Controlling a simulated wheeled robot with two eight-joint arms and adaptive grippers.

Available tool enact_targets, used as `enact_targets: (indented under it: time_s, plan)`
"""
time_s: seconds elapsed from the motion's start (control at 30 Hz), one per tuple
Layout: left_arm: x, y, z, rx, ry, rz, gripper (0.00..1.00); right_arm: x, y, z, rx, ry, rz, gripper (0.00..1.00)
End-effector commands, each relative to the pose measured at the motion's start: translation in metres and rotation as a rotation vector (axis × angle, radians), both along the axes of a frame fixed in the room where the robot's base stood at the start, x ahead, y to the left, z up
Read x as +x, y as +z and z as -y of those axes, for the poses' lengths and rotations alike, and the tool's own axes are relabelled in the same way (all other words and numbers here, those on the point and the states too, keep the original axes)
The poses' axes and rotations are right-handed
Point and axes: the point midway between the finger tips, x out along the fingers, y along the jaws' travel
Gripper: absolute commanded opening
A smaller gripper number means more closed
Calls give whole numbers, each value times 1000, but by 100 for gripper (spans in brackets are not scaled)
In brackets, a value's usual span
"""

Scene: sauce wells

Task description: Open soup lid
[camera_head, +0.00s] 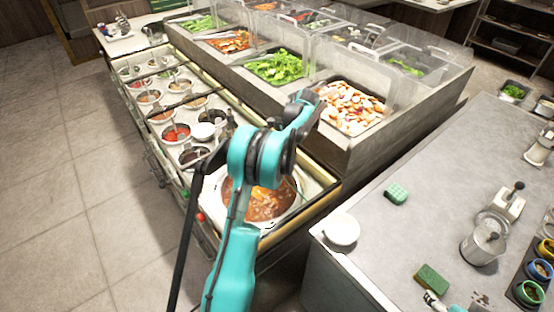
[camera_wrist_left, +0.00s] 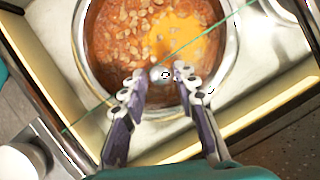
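The soup pot (camera_head: 290,213) holds red-brown soup and sits in the near end of the counter in the head view. In the left wrist view its metal rim (camera_wrist_left: 82,55) is around soup with pale pieces and a yellow patch. A small shiny round knob (camera_wrist_left: 162,75) shows above the soup. The lid looks clear, and its outline is hard to make out. My left gripper (camera_wrist_left: 160,72) is open, with one fingertip on each side of the knob; I cannot tell if they touch it. In the head view my arm hides this gripper and part of the pot.
Small sauce wells (camera_head: 177,133) line the counter beyond the pot. A raised salad bar with clear guards (camera_head: 345,62) stands behind. A white bowl (camera_head: 341,229) sits on the grey table (camera_head: 400,240) at right, with sponges and a metal container (camera_head: 482,246).

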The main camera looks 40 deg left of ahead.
Motion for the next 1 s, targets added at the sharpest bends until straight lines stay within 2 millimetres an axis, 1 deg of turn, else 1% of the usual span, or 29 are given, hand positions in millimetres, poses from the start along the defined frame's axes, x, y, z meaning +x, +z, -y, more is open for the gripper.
enact_targets:
  time_s: [0.3, 0.4, 0.5, 0.67, 0.9, 0.93, 0.97, 1.0]
  plan:
    - [20, 61, 16, 0, -1, 0, 29, 0, 0, 0, 0, 0, 0, 73]
    - [25, 79, 21, 0, -1, 0, 29, 0, 0, 0, 0, 0, 0, 73]
    - [30, 91, 23, 0, 0, 0, 29, 0, 0, 0, 0, 0, 0, 73]
    - [33, 101, 26, 1, 1, -1, 29, 0, 0, 0, 0, 0, 0, 73]
    - [33, 102, 26, 0, 1, 0, 29, 0, 0, 0, 0, 0, 0, 73]
    - [33, 102, 26, 0, 1, 0, 32, 0, 0, 0, 0, 0, 0, 73]
    - [33, 102, 26, -1, 0, 0, 40, 0, 0, 0, 0, 0, 0, 73]
    - [33, 101, 25, -13, -5, 2, 41, 0, 1, 0, 0, 0, 0, 73]
